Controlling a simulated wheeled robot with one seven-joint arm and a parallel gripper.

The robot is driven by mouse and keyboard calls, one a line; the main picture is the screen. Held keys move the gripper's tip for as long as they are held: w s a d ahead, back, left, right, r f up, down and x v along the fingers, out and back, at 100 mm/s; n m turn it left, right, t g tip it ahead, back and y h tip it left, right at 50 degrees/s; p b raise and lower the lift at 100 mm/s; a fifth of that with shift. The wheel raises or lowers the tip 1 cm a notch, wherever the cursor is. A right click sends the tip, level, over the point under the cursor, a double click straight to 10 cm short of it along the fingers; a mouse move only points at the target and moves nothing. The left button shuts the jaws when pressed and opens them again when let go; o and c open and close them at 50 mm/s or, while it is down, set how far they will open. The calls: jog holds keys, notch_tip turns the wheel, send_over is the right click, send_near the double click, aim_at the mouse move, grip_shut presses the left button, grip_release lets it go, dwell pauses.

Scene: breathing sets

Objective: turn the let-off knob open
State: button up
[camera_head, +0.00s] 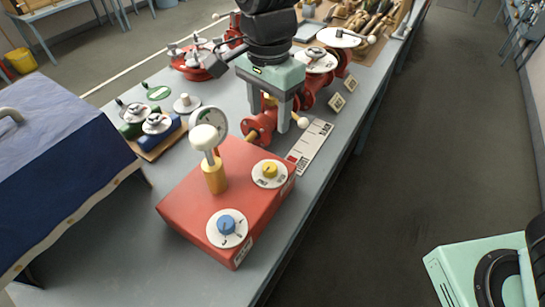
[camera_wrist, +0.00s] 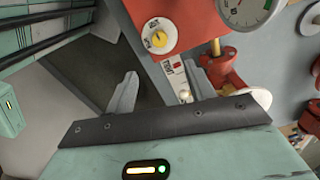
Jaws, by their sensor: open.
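A red box (camera_head: 215,205) stands on the grey bench and bears two knobs on round white dials. One is a yellow knob (camera_head: 269,170) near its far right corner; the other is a blue knob (camera_head: 226,224) near its front. The dial lettering is too small to read, so I cannot tell which is the let-off knob. The yellow knob also shows in the wrist view (camera_wrist: 159,39), beyond the fingers. My gripper (camera_head: 268,118) is open and empty, above and behind the box. Its two fingers (camera_wrist: 164,76) show apart in the wrist view, clear of the knob. The blue knob is outside the wrist view.
Red pipe fittings (camera_head: 262,126) stand close to my gripper. A printed strip (camera_head: 312,143) lies to the right. A dark blue cover (camera_head: 70,160) stands left.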

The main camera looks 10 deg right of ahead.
aim_at(270, 166)
notch_tip(270, 166, down, 15)
jog(key=p, duration=0.2)
jog(key=shift+p, duration=0.35)
jog(key=c, duration=1)
